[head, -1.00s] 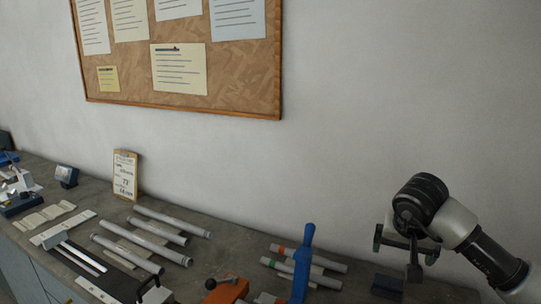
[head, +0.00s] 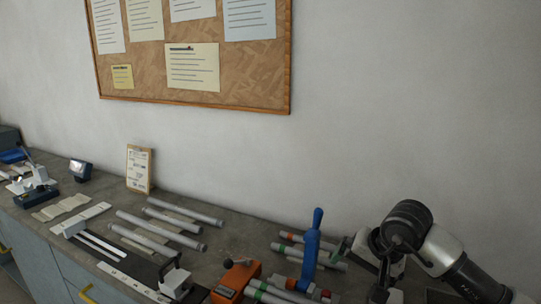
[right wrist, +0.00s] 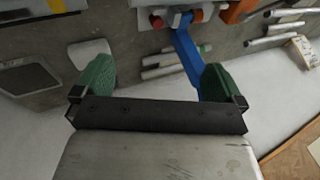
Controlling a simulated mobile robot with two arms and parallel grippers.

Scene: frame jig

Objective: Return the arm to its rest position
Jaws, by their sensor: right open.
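My right arm comes in from the lower right in the head view. Its gripper (head: 362,268) is open and empty, held above the right part of the bench, just right of the blue lever (head: 311,250). In the right wrist view the two green finger pads of the gripper (right wrist: 156,80) stand wide apart with nothing between them. The blue lever (right wrist: 190,55) shows beyond the fingers, with the bench behind it. My left arm and gripper are not in view.
The bench (head: 215,262) carries several grey tubes (head: 158,233), an orange clamp block (head: 237,278), and banded tubes (head: 310,262) around the blue lever. A cork board (head: 245,92) hangs above. The space before the wall is free.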

